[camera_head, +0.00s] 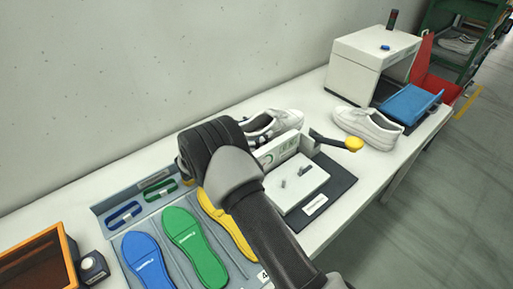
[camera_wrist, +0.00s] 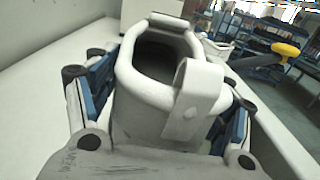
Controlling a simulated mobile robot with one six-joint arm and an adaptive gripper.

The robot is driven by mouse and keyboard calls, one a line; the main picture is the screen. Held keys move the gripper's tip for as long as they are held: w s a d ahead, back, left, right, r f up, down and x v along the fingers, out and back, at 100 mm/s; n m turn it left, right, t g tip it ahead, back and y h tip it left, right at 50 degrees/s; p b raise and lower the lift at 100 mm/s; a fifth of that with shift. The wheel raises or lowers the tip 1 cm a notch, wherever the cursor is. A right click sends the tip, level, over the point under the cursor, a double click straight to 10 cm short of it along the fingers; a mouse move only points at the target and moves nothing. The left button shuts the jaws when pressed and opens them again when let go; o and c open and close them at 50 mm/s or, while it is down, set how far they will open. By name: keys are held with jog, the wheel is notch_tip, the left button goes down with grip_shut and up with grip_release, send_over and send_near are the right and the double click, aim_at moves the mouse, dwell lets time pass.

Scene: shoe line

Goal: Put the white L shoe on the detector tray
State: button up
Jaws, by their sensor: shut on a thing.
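A white shoe (camera_head: 287,121) is partly hidden behind my arm in the head view. My gripper (camera_head: 262,127) is shut on it. In the wrist view my gripper (camera_wrist: 163,95) has blue-padded fingers on both sides of the shoe (camera_wrist: 140,75), whose dark opening faces up. I cannot tell whether the shoe touches the table. A second white shoe (camera_head: 368,127) lies on the table to the right; no L mark is readable on either. The blue detector tray (camera_head: 409,103) slopes in front of the white detector box (camera_head: 372,58).
A white press fixture (camera_head: 298,188) with a yellow-knobbed lever (camera_head: 354,144) stands close in front of the held shoe. Coloured insoles (camera_head: 194,244) lie in a grey tray at front left. An orange-rimmed bin (camera_head: 68,246) is at far left. A red bin (camera_head: 436,75) stands beyond the detector.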

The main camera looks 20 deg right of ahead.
jog(key=shift+f+b, duration=0.85)
jog(key=shift+f, duration=1.95)
jog(key=shift+f, duration=0.1)
jog(key=shift+f, duration=0.15)
jog(key=o, duration=1)
jog(key=shift+o, duration=0.2)
